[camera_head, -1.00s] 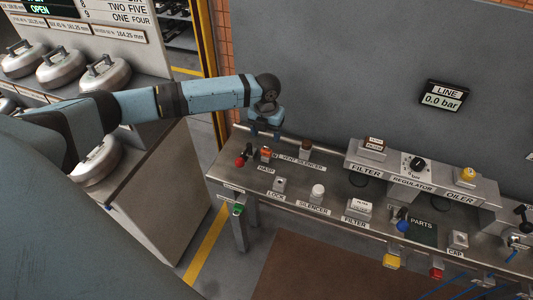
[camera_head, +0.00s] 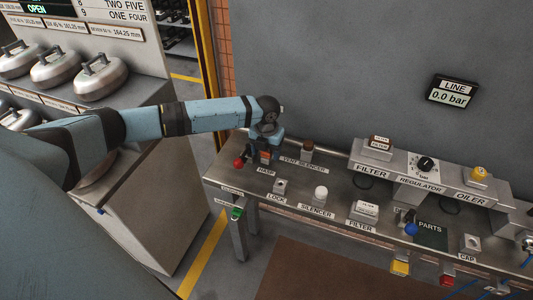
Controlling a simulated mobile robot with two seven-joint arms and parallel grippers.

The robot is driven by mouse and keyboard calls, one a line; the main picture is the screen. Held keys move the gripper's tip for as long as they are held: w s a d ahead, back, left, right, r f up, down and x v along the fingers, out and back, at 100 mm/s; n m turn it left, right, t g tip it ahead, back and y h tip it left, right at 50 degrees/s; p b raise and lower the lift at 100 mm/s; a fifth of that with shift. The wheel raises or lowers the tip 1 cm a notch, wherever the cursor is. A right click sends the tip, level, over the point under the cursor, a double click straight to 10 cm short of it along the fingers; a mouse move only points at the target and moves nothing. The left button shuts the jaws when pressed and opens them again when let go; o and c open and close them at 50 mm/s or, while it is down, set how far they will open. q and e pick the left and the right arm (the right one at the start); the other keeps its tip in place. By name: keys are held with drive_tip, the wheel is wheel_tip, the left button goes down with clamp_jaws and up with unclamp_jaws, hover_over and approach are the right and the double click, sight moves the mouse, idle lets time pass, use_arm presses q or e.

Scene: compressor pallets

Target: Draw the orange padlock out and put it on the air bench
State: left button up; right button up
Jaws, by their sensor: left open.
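My left gripper (camera_head: 262,150) comes in from the left over the far left end of the air bench (camera_head: 335,188). It points down and is open, with its fingers at the orange padlock (camera_head: 265,156) by the HASP label. The gripper partly hides the padlock, and I cannot tell whether the fingers touch it. A red ball-ended handle (camera_head: 239,163) shows just left of the padlock. The LOCK holder (camera_head: 280,186) stands nearer the front edge. My right gripper is not in view.
A brown-topped vent silencer (camera_head: 307,149) and a white-topped silencer (camera_head: 320,194) stand close by on the bench. The filter, regulator (camera_head: 424,170) and oiler row rises to the right. Several curling stones (camera_head: 100,78) sit on the stand at left.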

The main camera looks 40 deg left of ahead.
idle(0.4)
use_arm(q)
drive_tip(key=shift+p, duration=0.45)
drive_tip(key=shift+p, duration=0.35)
idle(0.4)
clamp_jaws()
drive_tip(key=shift+r+p, duration=2.75)
drive_tip(key=shift+r, duration=0.3)
